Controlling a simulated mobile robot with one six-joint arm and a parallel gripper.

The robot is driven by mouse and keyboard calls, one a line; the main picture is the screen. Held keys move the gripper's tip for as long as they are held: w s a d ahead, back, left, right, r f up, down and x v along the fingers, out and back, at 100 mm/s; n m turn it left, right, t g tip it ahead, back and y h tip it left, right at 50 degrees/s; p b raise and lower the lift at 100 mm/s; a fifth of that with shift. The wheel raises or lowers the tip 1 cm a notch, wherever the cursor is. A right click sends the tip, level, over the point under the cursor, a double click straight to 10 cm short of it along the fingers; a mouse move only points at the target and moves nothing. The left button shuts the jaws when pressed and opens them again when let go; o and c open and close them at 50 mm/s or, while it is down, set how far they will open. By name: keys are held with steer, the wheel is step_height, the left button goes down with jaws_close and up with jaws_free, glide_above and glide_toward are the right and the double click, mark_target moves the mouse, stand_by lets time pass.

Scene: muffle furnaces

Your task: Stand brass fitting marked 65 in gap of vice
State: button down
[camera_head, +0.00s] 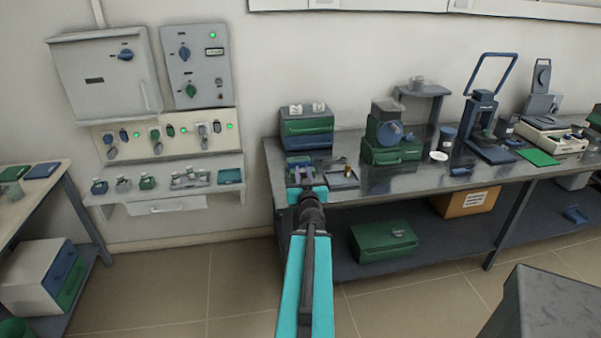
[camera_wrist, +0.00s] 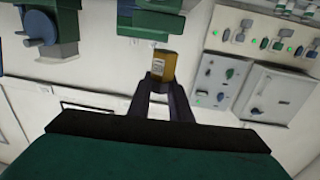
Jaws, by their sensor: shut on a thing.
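My gripper (camera_head: 307,188) is in front of the left end of the bench. In the wrist view my gripper (camera_wrist: 165,80) is shut on a brass fitting (camera_wrist: 162,66), which sits between the fingertips. A pale label with dark marks shows on the fitting, too small to read. In the head view the held fitting cannot be made out. A blue and green device, apparently the vice (camera_head: 299,161), is at the bench's left end, just behind my gripper and partly hidden by it. Its gap cannot be seen clearly. Another small brass piece (camera_head: 347,167) stands on a tray (camera_head: 343,182) to the right.
A blue and green drawer box (camera_head: 307,130) stands behind the vice. A green device with a blue dial (camera_head: 390,133) stands farther right on the bench (camera_head: 420,175). A wall panel with switches (camera_head: 160,135) is to the left. A dark block (camera_head: 540,300) is at the lower right.

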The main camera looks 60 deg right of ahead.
steer(key=p, duration=0.2)
glide_above(301, 162)
steer(key=v, duration=0.3)
steer(key=shift+w+a+f, duration=0.1)
steer(key=shift+w+f, duration=0.1)
steer(key=shift+f, duration=0.5)
steer(key=shift+w+d, duration=0.2)
steer(key=shift+d, duration=0.2)
steer(key=shift+f+p, duration=0.35)
steer(key=shift+f, duration=1.4)
steer(key=shift+f, duration=0.2)
steer(key=c, duration=1.6)
jaws_free()
steer(key=shift+r, duration=0.2)
steer(key=shift+b+v, duration=1.3)
steer(key=shift+v, duration=4.75)
